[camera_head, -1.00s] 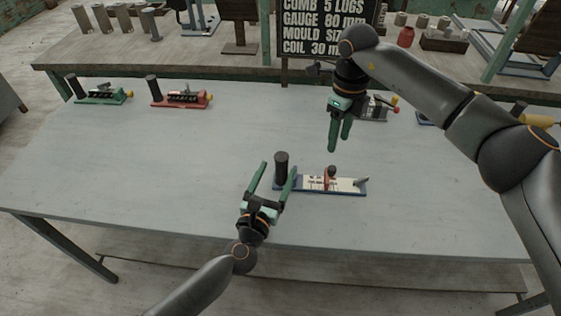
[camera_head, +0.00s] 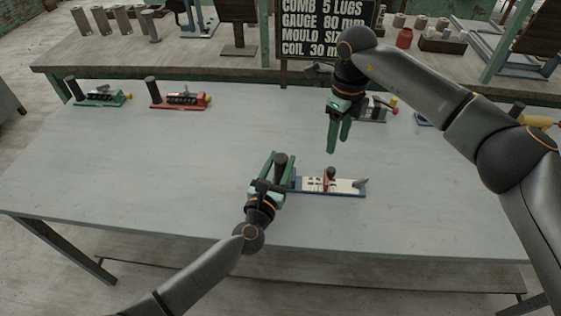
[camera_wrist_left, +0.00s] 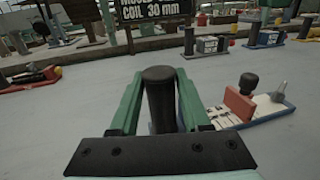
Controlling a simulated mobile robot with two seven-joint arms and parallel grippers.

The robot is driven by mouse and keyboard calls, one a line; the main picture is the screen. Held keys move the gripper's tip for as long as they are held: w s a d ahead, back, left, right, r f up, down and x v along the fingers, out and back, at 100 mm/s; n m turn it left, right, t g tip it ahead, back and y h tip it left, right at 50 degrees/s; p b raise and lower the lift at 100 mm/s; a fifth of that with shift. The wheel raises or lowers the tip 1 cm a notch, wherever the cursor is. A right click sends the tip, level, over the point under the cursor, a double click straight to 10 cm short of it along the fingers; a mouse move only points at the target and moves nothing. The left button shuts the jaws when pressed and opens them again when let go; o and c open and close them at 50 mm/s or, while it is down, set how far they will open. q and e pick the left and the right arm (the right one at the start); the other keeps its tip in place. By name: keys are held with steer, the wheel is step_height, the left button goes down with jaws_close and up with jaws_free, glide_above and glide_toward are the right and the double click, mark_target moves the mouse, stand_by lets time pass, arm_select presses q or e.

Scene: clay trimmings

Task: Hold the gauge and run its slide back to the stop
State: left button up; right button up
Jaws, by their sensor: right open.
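The gauge (camera_head: 345,187) lies on the table, with a white face on a blue base. A dark upright post (camera_head: 280,165) stands at its left end. Its red slide (camera_head: 329,180) with a dark knob is near mid-length, and a grey lever-like piece (camera_head: 361,182) is at the right end. My left gripper (camera_head: 282,167) has its green fingers on either side of the post, which also shows in the left wrist view (camera_wrist_left: 160,100). Whether they press on it is unclear. My right gripper (camera_head: 339,140) is open and empty, above and behind the gauge.
Similar devices stand along the table's back edge: a green one (camera_head: 100,97), a red one (camera_head: 182,101) and a grey one (camera_head: 372,113) beyond my right gripper. A sign board (camera_head: 328,30) stands behind.

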arm_select(q)
jaws_close()
stand_by(0.4)
